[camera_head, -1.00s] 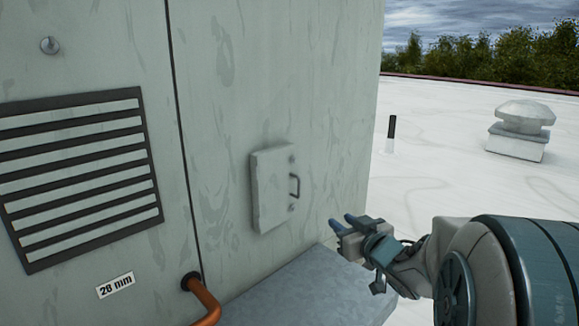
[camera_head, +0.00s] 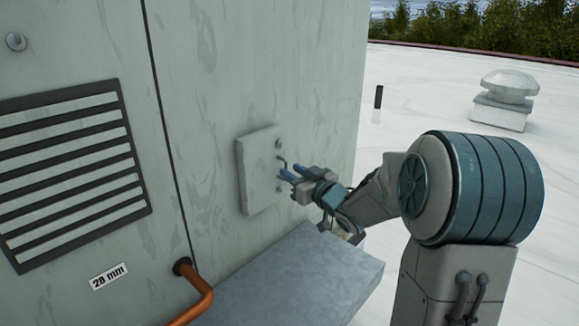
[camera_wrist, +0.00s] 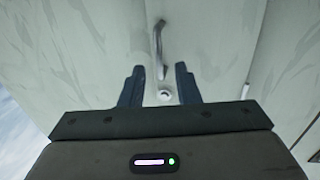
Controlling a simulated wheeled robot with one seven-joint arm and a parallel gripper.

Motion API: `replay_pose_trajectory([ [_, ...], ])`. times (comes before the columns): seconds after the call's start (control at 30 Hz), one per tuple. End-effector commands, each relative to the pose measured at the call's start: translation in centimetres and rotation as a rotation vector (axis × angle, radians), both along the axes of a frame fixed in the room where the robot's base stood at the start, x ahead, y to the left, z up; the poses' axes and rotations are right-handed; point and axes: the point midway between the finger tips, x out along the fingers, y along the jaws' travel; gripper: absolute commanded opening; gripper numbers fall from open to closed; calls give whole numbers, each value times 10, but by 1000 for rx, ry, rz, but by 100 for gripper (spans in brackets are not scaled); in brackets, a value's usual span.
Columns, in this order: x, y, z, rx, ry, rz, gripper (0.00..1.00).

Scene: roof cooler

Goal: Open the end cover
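The end cover (camera_head: 257,172) is a small pale rectangular panel on the grey cabinet wall. It looks closed, with a bolt near the top and another near the bottom of its right side. Its handle (camera_wrist: 158,45) is a thin metal bar, seen ahead of and between my fingertips in the wrist view. My gripper (camera_head: 284,171) is open at the cover's right side, its blue fingers pointing at the handle. In the wrist view the gripper (camera_wrist: 157,72) has nothing between its fingers. The fingers partly hide the handle in the head view.
A grey metal ledge (camera_head: 290,280) juts out below the cover. A copper pipe (camera_head: 200,300) leaves the wall at lower left. A louvred vent (camera_head: 70,170) and a "28 mm" label (camera_head: 109,276) are to the left.

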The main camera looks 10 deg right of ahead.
Motion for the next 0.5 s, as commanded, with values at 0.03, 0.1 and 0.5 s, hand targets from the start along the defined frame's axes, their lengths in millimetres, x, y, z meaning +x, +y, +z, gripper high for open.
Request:
replay_pose_trajectory([
  [0.03,6,3,1,2,0,1,29],
  [0.1,13,6,1,0,1,1,29],
  [0.5,21,10,0,0,0,-1,29],
])
